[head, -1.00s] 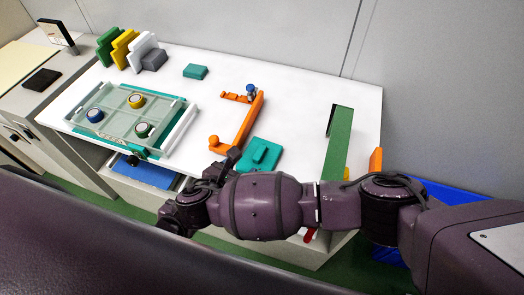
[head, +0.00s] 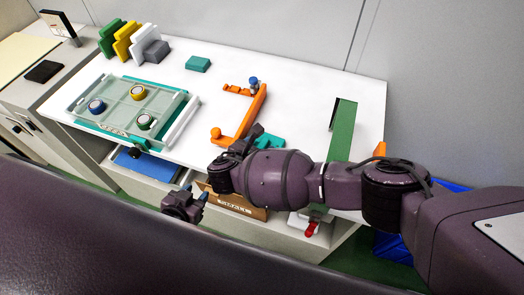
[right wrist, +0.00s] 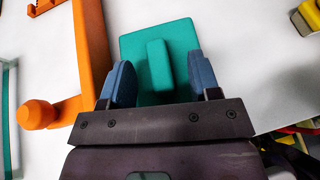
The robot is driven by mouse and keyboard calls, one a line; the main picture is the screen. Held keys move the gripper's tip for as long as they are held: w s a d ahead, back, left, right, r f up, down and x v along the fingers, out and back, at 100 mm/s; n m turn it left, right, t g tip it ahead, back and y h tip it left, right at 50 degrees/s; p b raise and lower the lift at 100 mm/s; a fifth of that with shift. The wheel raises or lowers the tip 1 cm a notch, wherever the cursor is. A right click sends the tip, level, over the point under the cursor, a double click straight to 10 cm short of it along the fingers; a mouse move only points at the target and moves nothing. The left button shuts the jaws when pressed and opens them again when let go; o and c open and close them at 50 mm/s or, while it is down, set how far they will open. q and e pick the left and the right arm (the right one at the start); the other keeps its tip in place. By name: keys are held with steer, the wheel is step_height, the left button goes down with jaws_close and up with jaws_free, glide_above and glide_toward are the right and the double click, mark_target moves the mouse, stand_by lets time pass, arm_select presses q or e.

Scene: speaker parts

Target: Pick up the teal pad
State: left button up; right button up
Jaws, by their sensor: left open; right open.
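The teal pad (right wrist: 180,45), a flat plate with a raised bar, lies on the white table. In the head view the teal pad (head: 272,142) is partly hidden by my right arm. My right gripper (right wrist: 159,72) is open, with its blue fingers on either side of the raised bar and over the plate. I cannot tell whether they touch it. In the head view my right gripper (head: 250,140) is mostly dark and small. My left gripper (head: 198,196) is open and empty in front of the table's front edge.
An orange bracket (head: 252,112) lies left of the pad. A green strip (head: 342,130) is to its right. A tray (head: 178,90) with round parts sits at the left, and a smaller teal block (head: 198,64) at the back. An open cardboard box (head: 240,205) is below the front edge.

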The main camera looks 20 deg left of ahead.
steer(key=shift+w+f, duration=0.1)
steer(key=shift+w, duration=0.1)
steer(key=shift+c, duration=0.5)
jaws_close()
